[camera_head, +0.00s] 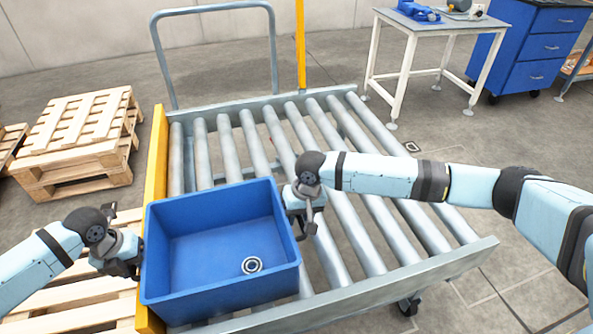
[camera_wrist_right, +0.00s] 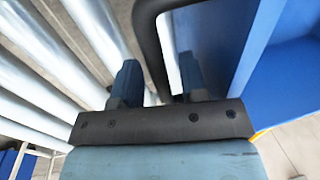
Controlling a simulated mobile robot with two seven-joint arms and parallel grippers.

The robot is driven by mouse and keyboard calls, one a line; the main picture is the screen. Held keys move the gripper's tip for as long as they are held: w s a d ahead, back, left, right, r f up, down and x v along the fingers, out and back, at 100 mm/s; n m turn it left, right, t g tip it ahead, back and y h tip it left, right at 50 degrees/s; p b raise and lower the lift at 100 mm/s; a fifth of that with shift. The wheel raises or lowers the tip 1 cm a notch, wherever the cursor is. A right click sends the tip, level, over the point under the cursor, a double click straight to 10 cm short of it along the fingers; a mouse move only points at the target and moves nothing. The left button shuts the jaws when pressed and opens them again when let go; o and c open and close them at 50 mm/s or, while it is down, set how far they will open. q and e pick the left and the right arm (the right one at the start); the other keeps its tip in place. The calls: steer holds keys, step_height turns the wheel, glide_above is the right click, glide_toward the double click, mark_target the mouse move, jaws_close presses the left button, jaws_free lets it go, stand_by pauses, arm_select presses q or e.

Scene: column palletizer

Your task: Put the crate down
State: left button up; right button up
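The blue crate (camera_head: 222,291) is upright at the near left of the roller conveyor (camera_head: 385,284), over the rollers and close to the yellow side rail. I cannot tell whether it touches the rollers. A small metal ring (camera_head: 252,265) lies inside it. My right gripper (camera_head: 303,222) is at the crate's right wall. In the right wrist view its fingers (camera_wrist_right: 158,82) are apart, with a dark handle bar (camera_wrist_right: 150,45) between them and a gap beside the bar. My left gripper (camera_head: 128,270) is at the crate's left wall; its fingers are too small to read.
The conveyor's rollers right of the crate and behind it are bare. The yellow rail (camera_head: 156,165) runs along the left side. Wooden pallets (camera_head: 80,135) stand at the left. A white table (camera_head: 440,22) and a blue drawer cabinet (camera_head: 530,50) stand at the back right.

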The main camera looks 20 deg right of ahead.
steer(key=shift+r, duration=0.1)
arm_select(q)
step_height(320, 180, up, 12)
steer(key=a, duration=0.2)
steer(key=shift+f, duration=0.15)
arm_select(e)
step_height(320, 180, up, 12)
steer(key=d, duration=0.2)
arm_select(q)
steer(key=shift+a, duration=0.1)
arm_select(e)
steer(key=shift+s, duration=0.1)
